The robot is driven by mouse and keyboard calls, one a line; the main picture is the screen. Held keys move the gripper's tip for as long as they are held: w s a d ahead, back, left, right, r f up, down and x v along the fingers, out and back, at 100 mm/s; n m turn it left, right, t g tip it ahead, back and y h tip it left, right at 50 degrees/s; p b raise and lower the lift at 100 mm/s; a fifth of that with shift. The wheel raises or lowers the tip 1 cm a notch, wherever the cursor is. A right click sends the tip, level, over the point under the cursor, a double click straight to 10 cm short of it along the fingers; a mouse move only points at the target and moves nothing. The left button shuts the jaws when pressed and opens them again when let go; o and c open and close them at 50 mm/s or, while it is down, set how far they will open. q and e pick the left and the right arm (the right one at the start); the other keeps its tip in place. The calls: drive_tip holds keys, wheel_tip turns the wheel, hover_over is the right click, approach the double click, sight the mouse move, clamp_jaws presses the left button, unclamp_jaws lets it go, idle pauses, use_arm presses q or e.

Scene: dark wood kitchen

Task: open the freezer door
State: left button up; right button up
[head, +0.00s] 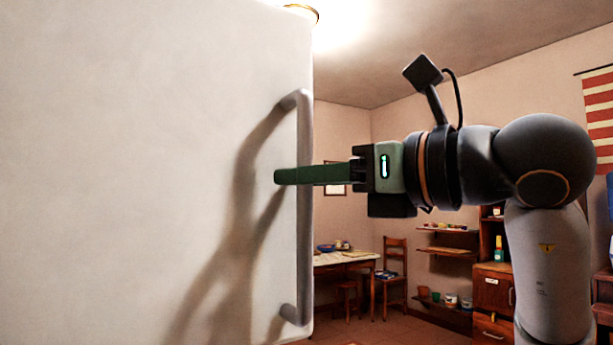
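The large white freezer door (130,150) fills the left half of the head view. A grey vertical bar handle (305,250) stands out near its right edge. My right gripper (280,176) reaches in from the right, level with the handle's upper half. Its green fingers cross in front of the handle, with the tips just left of the bar. The fingers line up in this view, so their gap is hidden, and I cannot tell whether they grip the bar. I cannot tell whether the door is ajar. My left gripper is out of view.
Beyond the door's right edge, a table (345,260) and a wooden chair (394,272) stand farther back in the room. Shelves (447,251) and a wooden cabinet (493,289) line the wall behind my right arm.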

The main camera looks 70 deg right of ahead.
drive_tip(key=o, duration=0.5)
drive_tip(key=shift+c, duration=0.2)
drive_tip(key=v, duration=1.2)
drive_tip(key=shift+s, duration=0.25)
drive_tip(key=shift+a, duration=0.15)
